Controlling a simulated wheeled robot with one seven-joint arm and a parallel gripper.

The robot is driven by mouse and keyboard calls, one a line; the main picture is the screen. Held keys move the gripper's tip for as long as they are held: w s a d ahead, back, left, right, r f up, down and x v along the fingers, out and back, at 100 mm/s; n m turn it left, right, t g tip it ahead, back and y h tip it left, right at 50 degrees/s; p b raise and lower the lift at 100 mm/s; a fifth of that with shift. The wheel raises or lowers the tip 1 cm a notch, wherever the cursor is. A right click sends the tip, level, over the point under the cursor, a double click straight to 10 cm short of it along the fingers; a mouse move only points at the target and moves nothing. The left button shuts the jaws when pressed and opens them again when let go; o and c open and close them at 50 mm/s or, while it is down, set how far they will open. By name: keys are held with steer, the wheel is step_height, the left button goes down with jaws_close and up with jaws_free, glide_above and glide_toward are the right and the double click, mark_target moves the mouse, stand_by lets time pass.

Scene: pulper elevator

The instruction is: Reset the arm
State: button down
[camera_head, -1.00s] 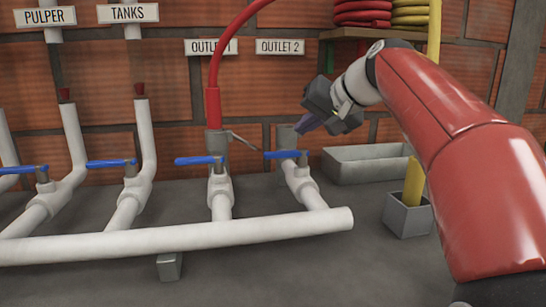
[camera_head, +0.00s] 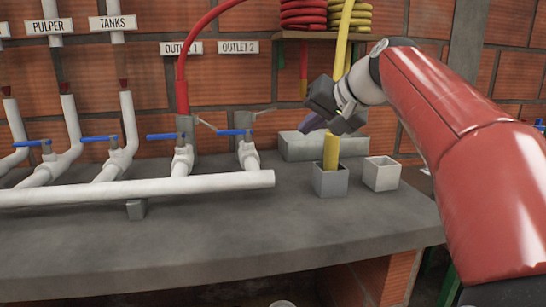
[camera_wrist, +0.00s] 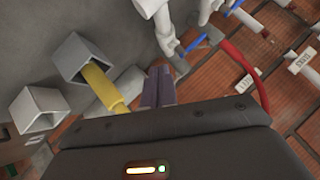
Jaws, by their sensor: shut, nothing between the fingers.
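My gripper (camera_head: 311,123) is at the end of my raised red arm, in the air above the back of the counter, to the right of the outlet 2 valve (camera_head: 247,140). Its purple fingers are shut with nothing between them. In the wrist view the fingers (camera_wrist: 158,88) also show together and empty. They are apart from the valves and the hoses. The outlet 1 valve (camera_head: 184,150) stands left of outlet 2, and both have blue handles.
A white pipe (camera_head: 140,190) runs along the grey counter (camera_head: 240,228). A yellow hose (camera_head: 331,152) ends in a grey square holder (camera_head: 330,180). A pale empty square holder (camera_head: 381,173) stands beside it. A red hose (camera_head: 184,85) rises from outlet 1. Coiled hoses hang by a shelf (camera_head: 305,35).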

steer(key=s+d+f+g+h, duration=0.1)
steer(key=s+d+f+h, duration=0.2)
steer(key=s+f, duration=1.1)
steer(key=s+d+f+g+h, duration=0.1)
steer(key=s+d+f+h, duration=0.2)
steer(key=s+f, duration=1.1)
steer(key=shift+d+f+n+g+h, duration=0.3)
steer(key=shift+d+f+h, duration=0.1)
steer(key=shift+d+f, duration=0.3)
